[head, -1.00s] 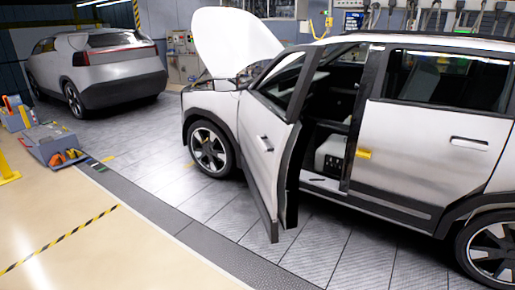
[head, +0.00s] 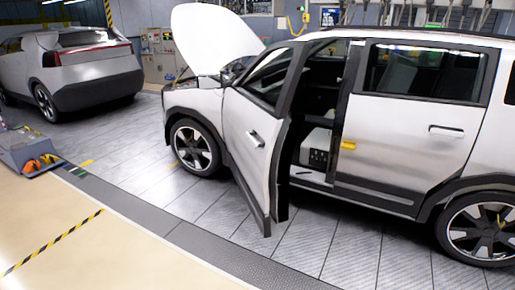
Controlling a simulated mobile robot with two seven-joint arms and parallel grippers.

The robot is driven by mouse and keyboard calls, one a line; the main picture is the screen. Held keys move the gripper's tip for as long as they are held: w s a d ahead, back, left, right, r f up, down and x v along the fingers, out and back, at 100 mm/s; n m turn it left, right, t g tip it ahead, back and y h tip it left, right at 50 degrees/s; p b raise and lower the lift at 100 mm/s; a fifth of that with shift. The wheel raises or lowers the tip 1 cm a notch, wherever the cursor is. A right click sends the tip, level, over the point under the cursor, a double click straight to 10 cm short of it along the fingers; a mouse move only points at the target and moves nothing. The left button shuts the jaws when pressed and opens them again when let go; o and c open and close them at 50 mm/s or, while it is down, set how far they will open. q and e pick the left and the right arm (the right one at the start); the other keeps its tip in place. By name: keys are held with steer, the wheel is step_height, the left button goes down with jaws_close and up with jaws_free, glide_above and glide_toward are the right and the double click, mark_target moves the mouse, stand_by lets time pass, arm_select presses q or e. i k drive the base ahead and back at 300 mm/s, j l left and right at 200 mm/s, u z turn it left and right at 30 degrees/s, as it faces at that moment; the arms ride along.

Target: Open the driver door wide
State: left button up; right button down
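The driver door (head: 252,138) of the white car (head: 405,135) stands open, swung out from the body toward the front wheel. Its dark inner edge and the door opening (head: 318,125) with the seat area inside show. The door handle (head: 256,139) is on the outer panel. Neither of my grippers is in the head view, so nothing of mine is seen touching the door.
The car's hood (head: 215,40) is raised. A second white car (head: 75,70) stands at the back left. A grey tool tray (head: 28,152) with orange items lies at the left edge. The floor (head: 110,245) in front of the door is clear.

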mark_target(262, 175)
steer(key=i+l+u, duration=0.15)
steer(key=u, duration=0.95)
steer(key=i+l+u, duration=0.15)
steer(key=l+u, duration=0.6)
steer(key=l, duration=0.2)
steer(key=l+u, duration=0.4)
steer(key=l, duration=1.5)
steer(key=k+l+u, duration=0.15)
steer(key=l, duration=0.6)
steer(key=k+l, duration=0.1)
steer(key=l, duration=0.6)
